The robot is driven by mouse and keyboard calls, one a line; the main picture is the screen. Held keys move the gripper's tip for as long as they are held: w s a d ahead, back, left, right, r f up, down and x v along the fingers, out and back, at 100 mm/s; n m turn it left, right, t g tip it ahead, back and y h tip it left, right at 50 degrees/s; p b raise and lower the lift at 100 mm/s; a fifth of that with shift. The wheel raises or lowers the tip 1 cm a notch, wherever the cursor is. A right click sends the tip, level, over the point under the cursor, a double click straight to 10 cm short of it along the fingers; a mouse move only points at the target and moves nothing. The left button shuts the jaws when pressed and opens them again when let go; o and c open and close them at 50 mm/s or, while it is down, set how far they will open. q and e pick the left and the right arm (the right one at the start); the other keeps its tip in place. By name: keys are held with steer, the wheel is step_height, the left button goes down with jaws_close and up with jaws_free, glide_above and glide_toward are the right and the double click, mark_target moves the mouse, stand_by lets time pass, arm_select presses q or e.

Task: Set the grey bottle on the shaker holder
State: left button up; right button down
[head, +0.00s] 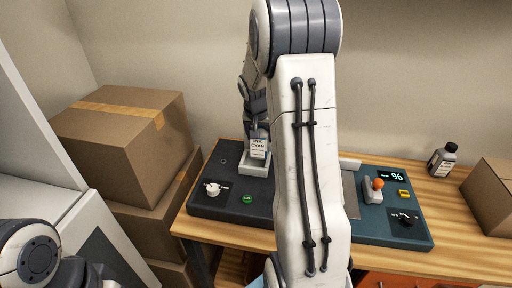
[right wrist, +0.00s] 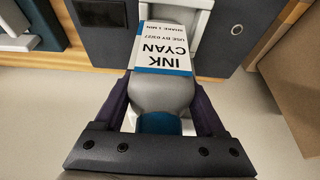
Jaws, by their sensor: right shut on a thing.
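A grey bottle (right wrist: 160,92) with a white "INK CYAN" label and a blue cap is between the fingers of my right gripper (right wrist: 162,118), which is shut on it. In the head view the bottle (head: 258,149) is upright at the pale shaker holder (head: 254,170) on the dark left machine. The holder also shows in the right wrist view (right wrist: 208,45), around the far end of the bottle. I cannot tell whether the bottle's base touches the holder. My right gripper (head: 257,128) is partly hidden by my arm. Only part of my left arm shows, at the lower left.
The dark shaker machine (head: 206,205) has a white knob and a green button. A teal machine (head: 405,232) with an orange-topped lever stands right of it. More boxes (head: 125,145) are stacked left.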

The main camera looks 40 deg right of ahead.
mark_target(256, 147)
steer(key=shift+w+a+f, duration=0.35)
steer(key=shift+w+a, duration=0.05)
steer(key=shift+w, duration=0.15)
step_height(256, 147, down, 4)
steer(key=shift+f, duration=0.1)
steer(key=shift+c, duration=1.9)
jaws_free()
steer(key=shift+f, duration=0.15)
steer(key=o, duration=0.4)
steer(key=shift+r, duration=0.2)
